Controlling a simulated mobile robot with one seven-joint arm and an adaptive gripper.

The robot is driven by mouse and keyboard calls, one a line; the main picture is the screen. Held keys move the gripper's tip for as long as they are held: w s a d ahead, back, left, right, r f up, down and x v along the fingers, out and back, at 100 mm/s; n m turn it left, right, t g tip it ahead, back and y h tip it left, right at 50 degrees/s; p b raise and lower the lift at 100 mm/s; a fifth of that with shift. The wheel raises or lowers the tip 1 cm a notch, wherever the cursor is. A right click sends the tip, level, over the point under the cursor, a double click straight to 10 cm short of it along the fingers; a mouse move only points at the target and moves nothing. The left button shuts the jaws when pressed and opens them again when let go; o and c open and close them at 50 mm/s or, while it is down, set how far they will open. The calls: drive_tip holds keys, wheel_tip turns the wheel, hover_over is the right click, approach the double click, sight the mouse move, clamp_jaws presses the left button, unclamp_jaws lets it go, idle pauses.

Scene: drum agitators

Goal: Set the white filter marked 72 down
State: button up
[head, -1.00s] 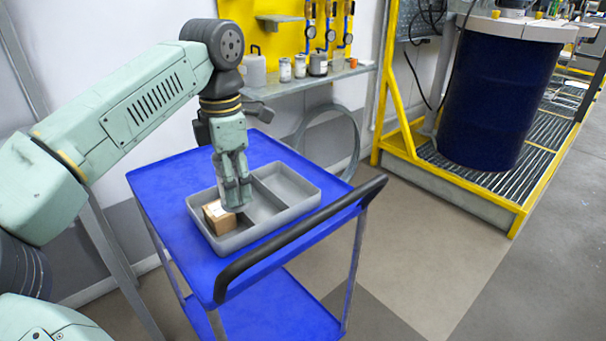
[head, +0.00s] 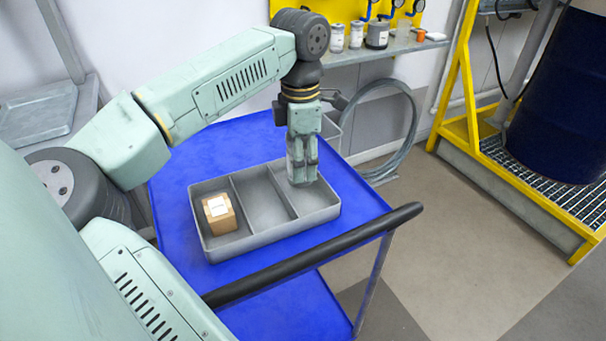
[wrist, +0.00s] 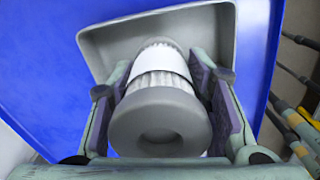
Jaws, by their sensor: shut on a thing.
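The white filter (wrist: 160,82) has pleated sides, a pale band and grey end caps, the near one with a round hollow. No number can be read on it. My gripper (head: 302,172) is shut on the filter, with a finger on each side of it in the wrist view. It hangs fingers down at the right compartment of the grey tray (head: 226,249). In the head view the fingers largely hide the filter. I cannot tell whether its lower end touches the tray floor.
The tray lies on a blue cart (head: 225,145) with a black handle (head: 300,262) in front. A cardboard box (head: 219,214) sits in the left compartment; the middle one is empty. A shelf with several containers (head: 376,36) stands behind, and a yellow frame (head: 452,85) at the right.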

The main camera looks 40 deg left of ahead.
drive_tip(key=shift+f+p, duration=0.35)
drive_tip(key=shift+f, duration=1.9)
drive_tip(key=shift+f, duration=0.2)
drive_tip(key=o, duration=1.3)
drive_tip(key=shift+c, duration=0.2)
wheel_tip(320, 180, up, 12)
drive_tip(key=shift+r+b, duration=0.25)
drive_tip(key=shift+b, duration=0.45)
